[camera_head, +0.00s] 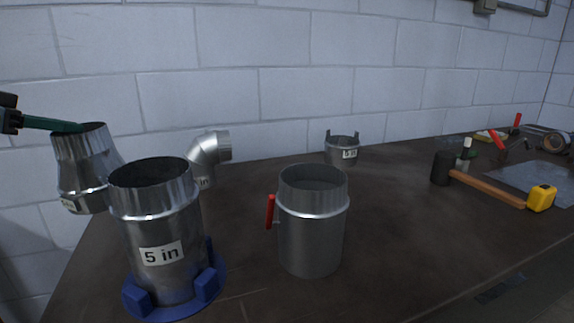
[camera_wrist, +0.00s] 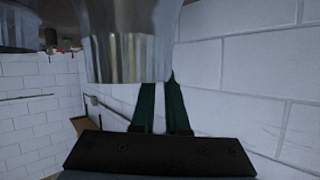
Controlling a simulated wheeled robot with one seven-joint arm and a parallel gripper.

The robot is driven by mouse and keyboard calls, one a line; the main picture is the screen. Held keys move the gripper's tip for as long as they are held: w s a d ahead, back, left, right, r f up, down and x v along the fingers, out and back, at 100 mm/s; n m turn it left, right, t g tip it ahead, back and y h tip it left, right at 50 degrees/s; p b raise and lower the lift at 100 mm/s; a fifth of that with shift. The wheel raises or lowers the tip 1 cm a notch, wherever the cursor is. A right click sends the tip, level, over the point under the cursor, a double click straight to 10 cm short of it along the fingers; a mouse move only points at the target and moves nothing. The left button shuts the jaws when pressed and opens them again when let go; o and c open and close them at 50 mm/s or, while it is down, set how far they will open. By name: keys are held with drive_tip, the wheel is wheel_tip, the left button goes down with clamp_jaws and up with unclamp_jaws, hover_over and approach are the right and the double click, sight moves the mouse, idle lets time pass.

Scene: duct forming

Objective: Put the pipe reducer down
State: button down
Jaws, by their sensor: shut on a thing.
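The pipe reducer (camera_head: 82,165) is a shiny metal piece with a narrower top and a wider body, bearing a small label. It is at the far left of the head view, tilted slightly, and appears held up near the table's left edge. My gripper (camera_head: 72,127) has dark green fingers shut on its upper rim. In the wrist view the reducer (camera_wrist: 130,45) fills the upper middle, in front of my fingers (camera_wrist: 163,100). The front duct hides part of its right side. The gap under it cannot be judged.
A "5 in" duct (camera_head: 165,225) stands in a blue holder (camera_head: 215,288) at the front left. A duct with a red handle (camera_head: 312,240) stands mid-table. Behind are an elbow (camera_head: 211,150) and a collar (camera_head: 342,150). A mallet (camera_head: 480,185) and tape measure (camera_head: 541,198) lie right. Bare tabletop (camera_head: 395,210) lies between.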

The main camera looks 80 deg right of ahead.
drive_tip(key=w+p, duration=0.1)
drive_tip(key=p, duration=0.2)
drive_tip(key=shift+d+f+g+p, duration=0.3)
drive_tip(key=shift+d+f+p, duration=0.05)
drive_tip(key=shift+d+f, duration=0.05)
drive_tip(key=shift+m+p, duration=0.3)
drive_tip(key=shift+p, duration=0.3)
drive_tip(key=shift+a+f+y+p, duration=0.15)
drive_tip(key=shift+y+p, duration=0.15)
drive_tip(key=shift+p, duration=0.15)
drive_tip(key=shift+f, duration=0.15)
wheel_tip(320, 180, down, 10)
drive_tip(key=shift+f, duration=0.15)
drive_tip(key=c, duration=0.9)
unclamp_jaws()
